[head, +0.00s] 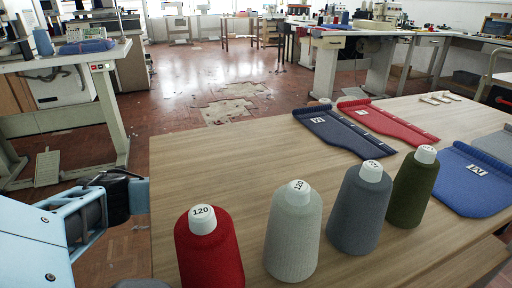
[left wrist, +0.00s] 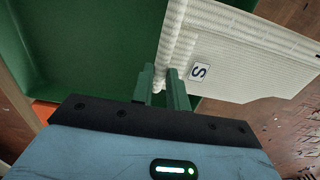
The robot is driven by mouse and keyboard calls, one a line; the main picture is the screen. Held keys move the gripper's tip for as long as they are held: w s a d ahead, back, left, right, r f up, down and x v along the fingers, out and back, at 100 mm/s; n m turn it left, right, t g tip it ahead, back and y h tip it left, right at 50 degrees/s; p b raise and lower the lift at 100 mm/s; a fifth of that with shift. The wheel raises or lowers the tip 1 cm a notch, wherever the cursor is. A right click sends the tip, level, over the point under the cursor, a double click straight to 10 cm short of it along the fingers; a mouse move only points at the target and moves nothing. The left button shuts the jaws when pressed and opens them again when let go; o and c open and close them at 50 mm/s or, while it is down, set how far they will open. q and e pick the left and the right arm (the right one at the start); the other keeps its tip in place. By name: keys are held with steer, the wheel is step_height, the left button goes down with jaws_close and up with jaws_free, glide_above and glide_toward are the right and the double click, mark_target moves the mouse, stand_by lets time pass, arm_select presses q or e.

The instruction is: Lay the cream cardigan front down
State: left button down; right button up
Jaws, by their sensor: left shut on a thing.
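The cream cardigan front (left wrist: 245,55) is a white ribbed knit panel with a label reading S, in the left wrist view. My left gripper (left wrist: 161,76) is shut on its thick ribbed edge, near a corner. The panel reaches out to the right from the fingers, past the edge of a green container (left wrist: 70,45). Whether it touches the container I cannot tell. In the head view the cream front is not visible, and only part of my left arm shows at the lower left. My right gripper is not in view.
A wooden table (head: 230,170) holds red (head: 208,250), pale grey, blue-grey and green yarn cones along its near side. Navy (head: 345,132), red (head: 385,120) and blue (head: 470,180) knit panels lie farther back and right. The table's left middle is bare.

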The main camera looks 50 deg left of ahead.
arm_select(q)
steer(key=s+d, duration=0.2)
steer(key=d, duration=0.3)
steer(key=s+d, duration=0.1)
steer(key=d, duration=0.4)
steer(key=s+d, duration=0.2)
steer(key=d, duration=0.4)
steer(key=shift+s+d+b, duration=0.1)
steer(key=shift+s+b, duration=0.2)
steer(key=shift+s+d, duration=0.2)
steer(key=shift+d, duration=0.3)
step_height(320, 180, down, 3)
steer(key=shift+a+f+b, duration=0.1)
steer(key=shift+b, duration=0.65)
steer(key=shift+f, duration=0.25)
steer(key=shift+r, duration=0.1)
steer(key=c, duration=1.8)
jaws_free()
steer(key=shift+f, duration=0.2)
steer(key=o, duration=0.4)
steer(key=shift+r, duration=0.1)
